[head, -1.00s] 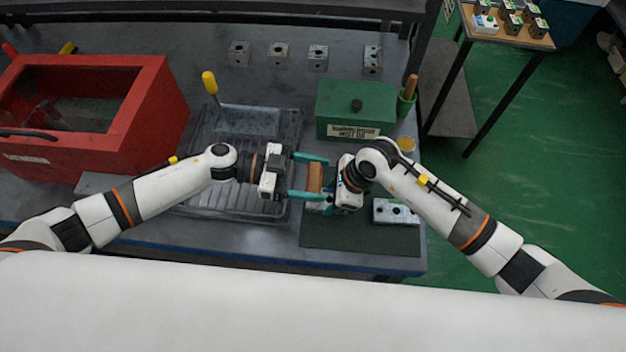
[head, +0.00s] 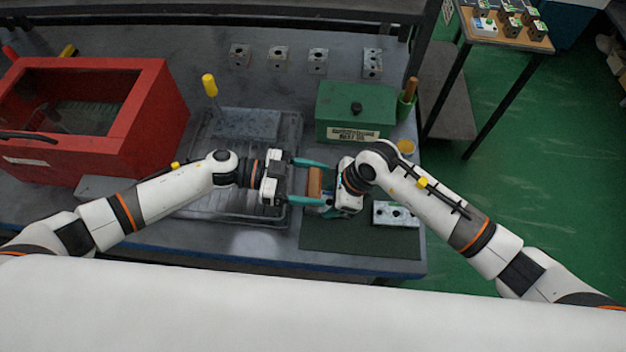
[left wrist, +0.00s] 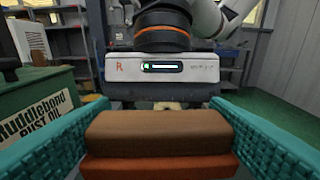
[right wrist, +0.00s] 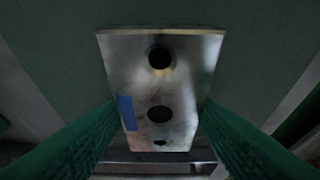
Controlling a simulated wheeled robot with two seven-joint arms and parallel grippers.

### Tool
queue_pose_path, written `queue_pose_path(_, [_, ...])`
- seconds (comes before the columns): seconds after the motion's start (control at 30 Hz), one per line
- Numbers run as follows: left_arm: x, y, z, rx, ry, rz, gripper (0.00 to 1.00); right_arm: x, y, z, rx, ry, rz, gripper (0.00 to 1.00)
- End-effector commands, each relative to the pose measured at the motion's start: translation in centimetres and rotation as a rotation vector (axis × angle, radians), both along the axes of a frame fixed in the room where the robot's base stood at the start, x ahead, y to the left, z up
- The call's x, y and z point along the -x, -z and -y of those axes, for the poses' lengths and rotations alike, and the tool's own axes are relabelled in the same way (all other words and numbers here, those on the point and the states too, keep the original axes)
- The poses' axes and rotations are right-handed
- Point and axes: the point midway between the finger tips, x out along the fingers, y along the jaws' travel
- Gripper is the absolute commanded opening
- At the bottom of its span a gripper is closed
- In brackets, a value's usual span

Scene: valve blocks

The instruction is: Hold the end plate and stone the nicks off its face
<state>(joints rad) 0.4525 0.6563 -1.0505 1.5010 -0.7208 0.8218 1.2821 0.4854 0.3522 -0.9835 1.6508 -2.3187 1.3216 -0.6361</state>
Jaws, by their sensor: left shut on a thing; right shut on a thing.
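My left gripper (head: 309,181) is shut across a two-tone brown and orange-red stone (head: 315,182). In the left wrist view the stone (left wrist: 160,135) lies crosswise between the teal fingers, and the right gripper's white housing is just beyond it. My right gripper (right wrist: 155,130) points down and is shut on the metal end plate (right wrist: 177,75). The plate shows dark holes, a blue patch at its left edge and smudged grey steel. In the head view the plate is mostly hidden under the right wrist; I cannot tell whether the stone touches it.
A dark green mat (head: 345,238) lies below, with a drilled metal block (head: 396,214) at its right. A green rust oil box (head: 356,110) stands behind my right arm, beside a yellow-topped tin (head: 405,147). A ridged tray (head: 210,205) and red cabinet (head: 150,115) are left. Several blocks line the back.

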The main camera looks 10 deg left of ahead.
Motion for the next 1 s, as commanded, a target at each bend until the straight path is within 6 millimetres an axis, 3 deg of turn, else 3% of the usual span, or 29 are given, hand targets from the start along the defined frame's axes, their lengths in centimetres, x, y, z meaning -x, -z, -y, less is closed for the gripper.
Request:
queue_pose_path(0.43, [0.0,4.0,0.1,0.002,0.000,-0.001,0.45,0.0,-0.1,0.0,-0.001,0.000,0.001,0.21])
queue_pose_path(1.0, [0.0,4.6,0.1,0.002,0.001,0.001,0.45,0.0,-0.1,0.0,-0.001,0.000,0.001,0.21])
